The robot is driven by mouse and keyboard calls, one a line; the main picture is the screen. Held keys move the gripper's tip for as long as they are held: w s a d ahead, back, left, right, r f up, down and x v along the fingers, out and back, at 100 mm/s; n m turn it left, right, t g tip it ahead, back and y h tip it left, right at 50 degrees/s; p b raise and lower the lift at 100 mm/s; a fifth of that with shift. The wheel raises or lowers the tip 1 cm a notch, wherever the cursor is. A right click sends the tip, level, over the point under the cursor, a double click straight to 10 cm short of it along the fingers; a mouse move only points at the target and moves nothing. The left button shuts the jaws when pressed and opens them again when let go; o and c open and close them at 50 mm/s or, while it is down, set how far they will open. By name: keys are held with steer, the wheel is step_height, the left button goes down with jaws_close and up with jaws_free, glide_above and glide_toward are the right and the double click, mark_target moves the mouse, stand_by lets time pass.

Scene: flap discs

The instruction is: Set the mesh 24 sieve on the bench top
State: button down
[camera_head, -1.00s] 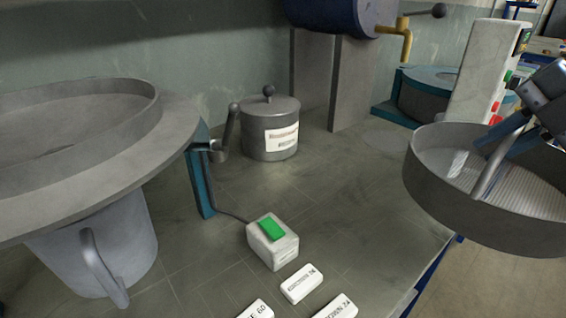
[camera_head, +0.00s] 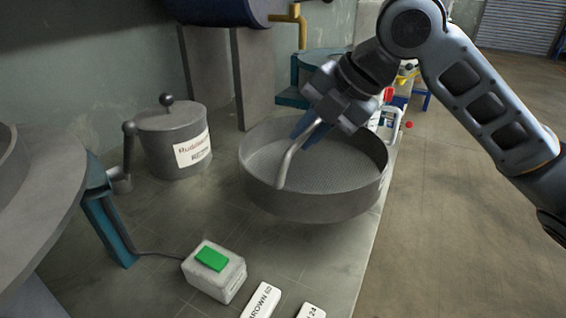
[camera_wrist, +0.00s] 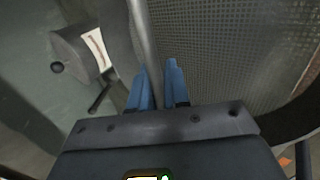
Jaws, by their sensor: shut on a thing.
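The sieve (camera_head: 345,204) is a round grey pan with a mesh floor and a bar handle (camera_head: 290,165) across it. In the head view it is over the right part of the bench top (camera_head: 300,245), near the bench's right edge. I cannot tell whether its underside touches the bench. My gripper (camera_head: 303,130) has its blue fingers shut on the bar handle. In the wrist view the fingers (camera_wrist: 158,85) are on either side of the bar, with the mesh (camera_wrist: 220,45) beyond. No mesh number shows on the sieve.
A lidded grey pot (camera_head: 172,140) with a label stands left of the sieve. A box with a green button (camera_head: 213,275) and white label blocks (camera_head: 262,300) are in front. Grey uprights (camera_head: 252,80) stand behind. A large round pan (camera_head: 30,200) fills the left.

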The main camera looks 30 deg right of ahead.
steer(key=a, duration=0.1)
steer(key=w+a+f, duration=0.1)
steer(key=a+f, duration=0.1)
steer(key=shift+w+a+f, duration=0.1)
steer(key=shift+w+f, duration=0.05)
steer(key=shift+w, duration=0.25)
steer(key=shift+f, duration=1.95)
steer(key=shift+f+b, duration=0.1)
steer(key=shift+b, duration=0.25)
steer(key=c, duration=1.1)
jaws_free()
steer(key=shift+r, duration=0.25)
steer(key=p+v, duration=0.1)
steer(key=v, duration=1)
steer(key=shift+s+r, duration=0.2)
steer(key=shift+r, duration=0.1)
